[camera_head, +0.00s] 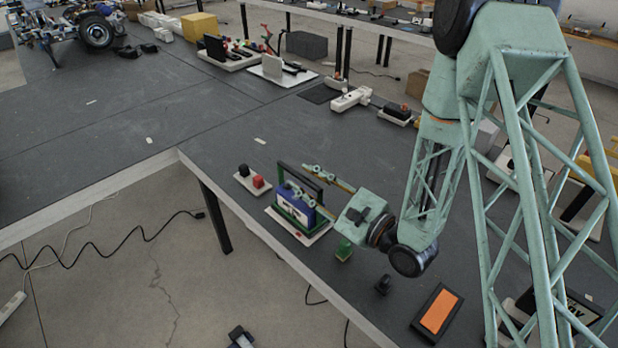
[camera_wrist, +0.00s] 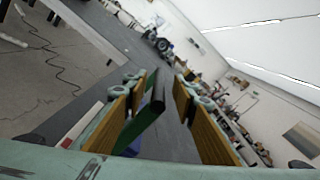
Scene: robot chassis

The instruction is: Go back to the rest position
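My gripper (camera_head: 305,180) is on the right-hand table in the head view, reaching left from the end of my green arm. Its two fingers are apart. A green frame (camera_head: 284,170) with a blue block (camera_head: 295,212) in it stands on a white base (camera_head: 290,228), right at the fingers. In the wrist view my gripper (camera_wrist: 160,85) shows two wide-apart fingers with yellow-brown sides. A dark green bar (camera_wrist: 140,122) of the frame lies between them, nearer the left finger. I cannot tell whether it touches that finger.
Red and black blocks (camera_head: 252,179) sit on a white base left of the frame. A small green block (camera_head: 344,250), a small black item (camera_head: 383,285) and an orange-topped box (camera_head: 437,312) lie near the front edge. Bare tabletop (camera_head: 270,130) lies behind the frame.

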